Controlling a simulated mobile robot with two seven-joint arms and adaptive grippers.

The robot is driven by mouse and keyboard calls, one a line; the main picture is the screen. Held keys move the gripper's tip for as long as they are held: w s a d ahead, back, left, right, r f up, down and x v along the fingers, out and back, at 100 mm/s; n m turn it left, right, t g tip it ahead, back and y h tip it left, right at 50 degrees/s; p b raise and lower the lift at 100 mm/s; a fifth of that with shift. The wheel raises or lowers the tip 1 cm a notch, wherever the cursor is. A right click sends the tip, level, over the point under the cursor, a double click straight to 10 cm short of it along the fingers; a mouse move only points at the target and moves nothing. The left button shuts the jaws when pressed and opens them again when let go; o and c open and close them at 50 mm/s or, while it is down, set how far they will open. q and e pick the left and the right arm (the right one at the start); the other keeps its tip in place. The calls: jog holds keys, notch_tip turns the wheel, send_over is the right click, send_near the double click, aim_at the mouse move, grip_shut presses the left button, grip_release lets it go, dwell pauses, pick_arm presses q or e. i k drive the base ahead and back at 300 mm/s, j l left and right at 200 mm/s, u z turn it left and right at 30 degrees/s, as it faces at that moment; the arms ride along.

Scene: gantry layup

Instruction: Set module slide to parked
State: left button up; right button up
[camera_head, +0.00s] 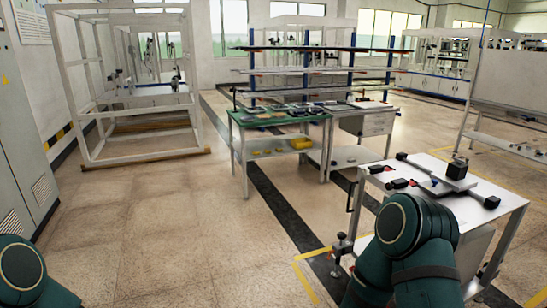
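I cannot tell for sure which part is the module slide. A white table (475,232) at the right carries a flat assembly of crossed plates and dark bars (428,183). A black block (457,168) stands on it, and small red-marked parts sit at its left end. At the left, a tall white open frame (68,95) has a pale cross beam inside with small dark devices, too small to read. Neither of my grippers shows; only teal links of my arms appear at the bottom left and bottom right.
A green-topped workbench (236,118) with small parts and yellow items below stands mid-view, with a rack of long bars (320,72) behind it. A grey cabinet (25,130) lines the left edge. The tiled floor (150,220) at centre left is clear.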

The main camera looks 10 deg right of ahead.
aim_at(443, 182)
jog(key=i+z, duration=0.7)
jog(key=i+j+z, duration=0.15)
jog(key=i+z, duration=0.45)
jog(key=z, duration=0.15)
jog(key=i+j+z, duration=0.1)
jog(key=z, duration=0.35)
jog(key=i+j+z, duration=0.2)
jog(key=z, duration=0.2)
jog(key=i, duration=0.1)
